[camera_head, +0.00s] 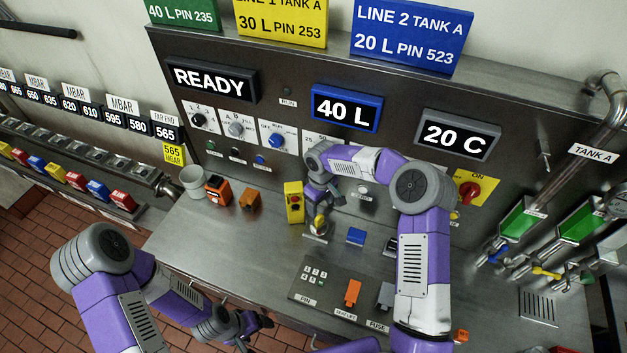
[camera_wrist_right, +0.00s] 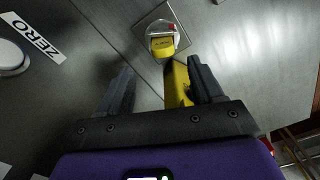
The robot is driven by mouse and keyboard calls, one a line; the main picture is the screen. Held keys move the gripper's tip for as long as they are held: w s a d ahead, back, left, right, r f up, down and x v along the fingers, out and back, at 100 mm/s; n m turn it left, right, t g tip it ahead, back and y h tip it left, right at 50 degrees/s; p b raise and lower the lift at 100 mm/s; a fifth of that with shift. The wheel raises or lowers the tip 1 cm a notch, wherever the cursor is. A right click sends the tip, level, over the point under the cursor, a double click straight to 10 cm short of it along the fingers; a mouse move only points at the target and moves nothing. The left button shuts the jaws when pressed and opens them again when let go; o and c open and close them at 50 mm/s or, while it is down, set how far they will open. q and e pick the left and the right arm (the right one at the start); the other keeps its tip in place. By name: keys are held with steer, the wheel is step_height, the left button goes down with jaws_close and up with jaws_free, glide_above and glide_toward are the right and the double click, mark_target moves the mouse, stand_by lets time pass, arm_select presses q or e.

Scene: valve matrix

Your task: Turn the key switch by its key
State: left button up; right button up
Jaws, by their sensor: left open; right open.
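The key switch (camera_head: 317,228) appears to be the small fitting with a yellow part on the bench, just below my right gripper (camera_head: 323,198). In the right wrist view a square metal plate holds a yellow piece with a red mark, which looks like the key switch and key (camera_wrist_right: 162,44). It lies just beyond the tips of my right gripper (camera_wrist_right: 160,78). The right jaws are open; a yellow bar (camera_wrist_right: 177,84) shows beside the right-hand finger, and I cannot tell whether they touch. My left gripper (camera_head: 255,322) is open and empty near the bench's front edge.
A yellow box with a red button (camera_head: 294,202) stands just left of my right gripper. A white round button (camera_wrist_right: 12,56) labelled ZERO is nearby. A blue block (camera_head: 356,236) and a keypad panel (camera_head: 315,275) lie on the bench to the front.

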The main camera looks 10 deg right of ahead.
mark_target(321, 216)
steer(key=shift+f, duration=0.25)
steer(key=f, duration=0.4)
steer(key=f+p, duration=0.1)
steer(key=f, duration=0.1)
steer(key=shift+s+f, duration=0.3)
steer(key=shift+s, duration=0.1)
arm_select(q)
steer(key=shift+s+r, duration=0.4)
steer(key=shift+r, duration=0.25)
arm_select(e)
steer(key=c, duration=1.1)
steer(key=shift+o, duration=0.2)
steer(key=shift+f+m+b, duration=0.1)
steer(key=shift+m+b, duration=0.65)
steer(key=shift+m, duration=0.05)
arm_select(q)
steer(key=shift+f+b, duration=1)
steer(key=shift+f, duration=0.75)
arm_select(e)
steer(key=shift+m, duration=1.4)
